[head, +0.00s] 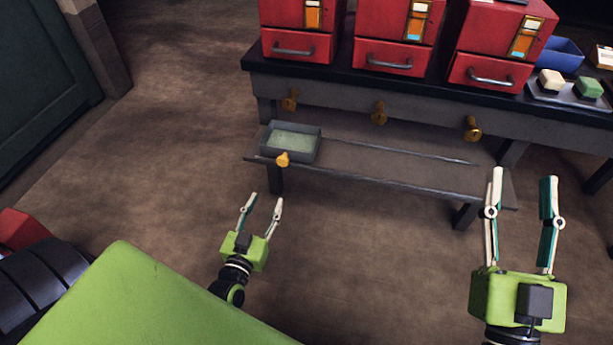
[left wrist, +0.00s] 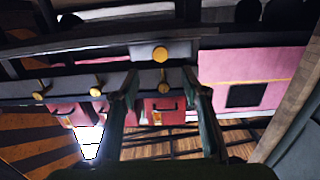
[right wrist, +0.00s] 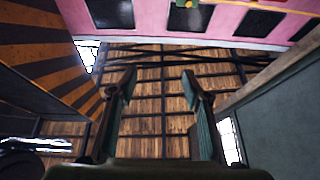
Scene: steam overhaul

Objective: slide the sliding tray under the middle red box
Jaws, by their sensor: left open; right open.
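The sliding tray (head: 316,143) is a grey open box with a pale greenish inside and a brass knob (head: 283,159) on its front. It sits at the left end of the low shelf rail (head: 400,170), below the left red box (head: 298,30). The middle red box (head: 393,35) stands on the bench top, right of the tray. My left gripper (head: 262,199) is open and empty, in front of and apart from the knob. The knob also shows in the left wrist view (left wrist: 160,54), beyond the fingers. My right gripper (head: 522,174) is open and empty at the right.
A third red box (head: 501,40) stands to the right on the bench. Several brass knobs, such as the middle one (head: 379,113), stick out below the bench top. The rail right of the tray is clear. A blue bin (head: 559,54) and small blocks are far right.

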